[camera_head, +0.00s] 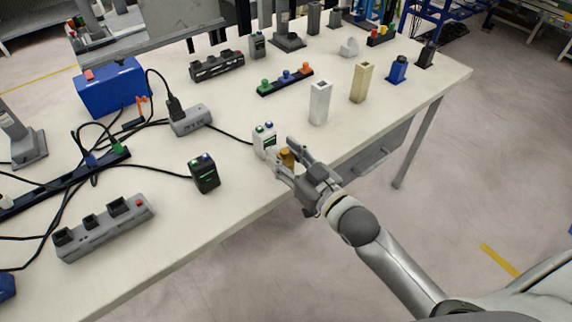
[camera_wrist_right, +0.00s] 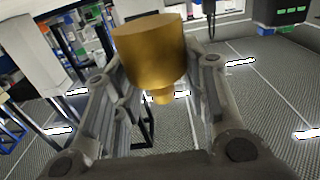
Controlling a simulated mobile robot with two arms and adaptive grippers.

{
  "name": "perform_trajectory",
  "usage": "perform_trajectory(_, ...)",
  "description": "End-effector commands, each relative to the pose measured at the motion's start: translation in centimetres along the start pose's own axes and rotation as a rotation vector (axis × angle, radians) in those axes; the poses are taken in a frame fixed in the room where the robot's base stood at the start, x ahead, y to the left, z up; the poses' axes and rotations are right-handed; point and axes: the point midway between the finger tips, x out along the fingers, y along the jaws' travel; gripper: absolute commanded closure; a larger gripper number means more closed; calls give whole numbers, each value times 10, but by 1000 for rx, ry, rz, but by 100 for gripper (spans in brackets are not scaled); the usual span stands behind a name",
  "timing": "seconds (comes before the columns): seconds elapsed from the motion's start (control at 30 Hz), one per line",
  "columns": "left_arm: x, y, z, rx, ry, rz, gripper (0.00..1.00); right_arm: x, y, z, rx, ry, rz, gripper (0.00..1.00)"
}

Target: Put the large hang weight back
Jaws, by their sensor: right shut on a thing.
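The large hang weight looks like a brass-coloured cylinder with a narrower stub; it shows in the head view (camera_head: 287,157) and large in the wrist view (camera_wrist_right: 150,52). My right gripper (camera_head: 281,152) is shut on it near the front edge of the white table (camera_head: 245,190). In the wrist view my right gripper's fingers (camera_wrist_right: 156,80) stand on either side of the weight. The gripper hides part of the weight in the head view, and I cannot tell whether it touches the table. My left gripper is not in view.
A white device with a display (camera_head: 264,138) stands close behind the weight. A black device (camera_head: 204,173) is to the left. A white block (camera_head: 320,102) and a beige block (camera_head: 361,82) stand right. A rack with coloured pieces (camera_head: 285,79) lies behind. Cables cover the left side.

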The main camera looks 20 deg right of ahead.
Motion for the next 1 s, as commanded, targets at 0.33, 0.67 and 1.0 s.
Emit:
perform_trajectory(0.33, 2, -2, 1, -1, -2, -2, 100, 0, 2, 32, -1, 3, -1, 100)
perform_trajectory(0.67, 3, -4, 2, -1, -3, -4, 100, -1, 2, 36, -1, -2, 0, 56)
perform_trajectory(1.0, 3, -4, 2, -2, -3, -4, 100, -1, 2, 36, -1, -2, 0, 39)
